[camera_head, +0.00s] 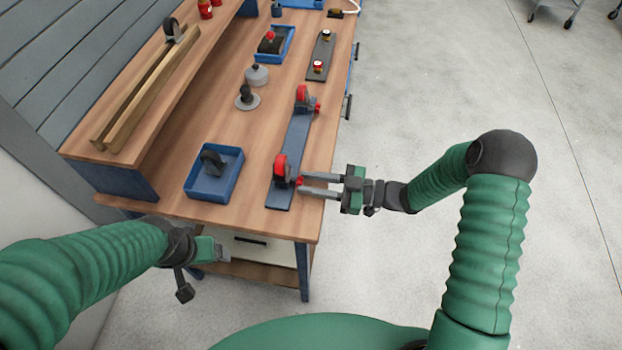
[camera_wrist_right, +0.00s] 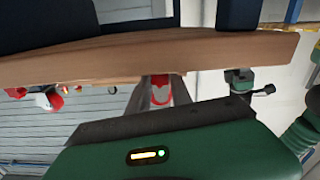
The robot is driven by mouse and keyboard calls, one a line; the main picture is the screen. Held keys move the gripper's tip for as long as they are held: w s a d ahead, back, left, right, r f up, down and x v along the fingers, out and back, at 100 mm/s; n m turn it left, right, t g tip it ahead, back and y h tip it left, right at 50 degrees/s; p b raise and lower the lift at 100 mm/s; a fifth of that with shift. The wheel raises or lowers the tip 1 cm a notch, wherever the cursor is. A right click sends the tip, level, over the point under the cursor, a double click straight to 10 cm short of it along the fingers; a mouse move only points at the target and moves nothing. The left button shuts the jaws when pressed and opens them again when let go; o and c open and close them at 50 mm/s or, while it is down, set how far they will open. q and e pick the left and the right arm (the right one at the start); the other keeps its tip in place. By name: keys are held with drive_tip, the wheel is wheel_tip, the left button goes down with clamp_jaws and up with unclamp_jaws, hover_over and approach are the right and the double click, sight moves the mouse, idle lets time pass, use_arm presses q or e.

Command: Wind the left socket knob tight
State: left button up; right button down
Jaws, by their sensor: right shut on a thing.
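A dark blue plate (camera_head: 297,140) lies along the table's right edge and carries two red-and-black sockets. The near socket (camera_head: 281,168) has a small red knob (camera_head: 299,181) on its right side. The far socket (camera_head: 302,95) has a similar knob (camera_head: 317,107). My right gripper (camera_head: 303,186) reaches in from the right and is shut on the near socket's knob; the red knob also shows between the fingers in the right wrist view (camera_wrist_right: 158,82). My left gripper (camera_head: 220,252) is low by the table's front edge, away from the plate; its finger gap is not clear.
A blue tray (camera_head: 229,186) with a dark wheel part stands left of the plate. Behind are a grey disc with a dark knob (camera_head: 247,97), a grey lidded pot (camera_head: 257,76) and a dark strip with two knobs (camera_head: 320,55). A wooden shelf (camera_head: 170,75) borders the left.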

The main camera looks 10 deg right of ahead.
drive_tip(key=m+p, duration=0.2)
drive_tip(key=m, duration=0.1)
drive_tip(key=shift+d+r+p, duration=0.1)
drive_tip(key=shift+r+p, duration=0.1)
drive_tip(key=shift+p, duration=0.1)
drive_tip(key=shift+w+f+m+p, duration=0.1)
drive_tip(key=shift+m+p, duration=0.65)
drive_tip(key=shift+m, duration=0.35)
drive_tip(key=c, duration=1.1)
unclamp_jaws()
drive_tip(key=shift+f, duration=0.1)
drive_tip(key=shift+c, duration=0.2)
drive_tip(key=v, duration=1.7)
